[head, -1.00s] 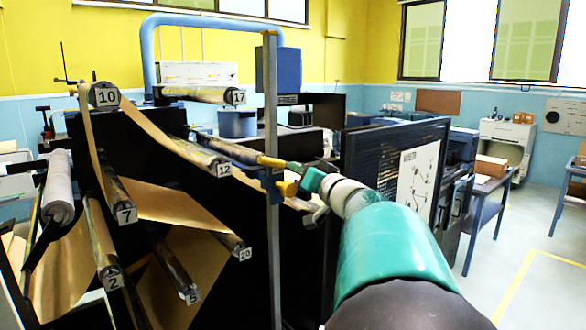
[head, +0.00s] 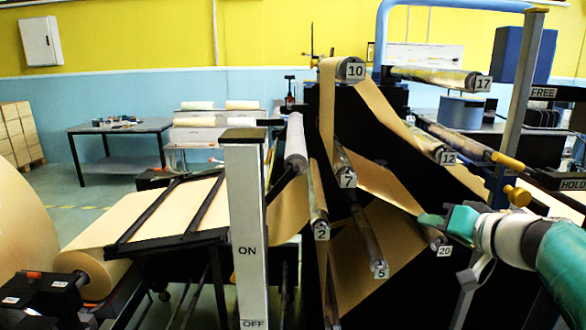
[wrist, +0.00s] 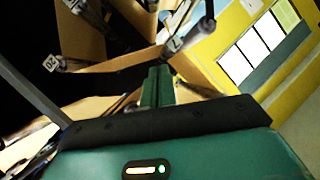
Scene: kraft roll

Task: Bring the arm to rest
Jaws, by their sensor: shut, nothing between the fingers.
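My gripper (head: 432,219) is at the lower right of the head view, at the end of my green and white arm (head: 500,238). Its green fingers are together and empty, pointing left across the roller machine. In the picture they overlap the area just above roller 20 (head: 438,240); I cannot tell the depth gap. A yellow knob (head: 517,195) on the upright post is to the right of the fingertips, apart from them. In the wrist view the closed green fingers (wrist: 157,86) point towards rollers and brown paper.
The kraft paper web (head: 375,95) runs over roller 10 (head: 351,70) and several numbered rollers. A grey ON/OFF post (head: 245,225) stands in front. A large paper roll (head: 25,235) is at the left edge. Open floor and a dark table (head: 120,140) lie behind left.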

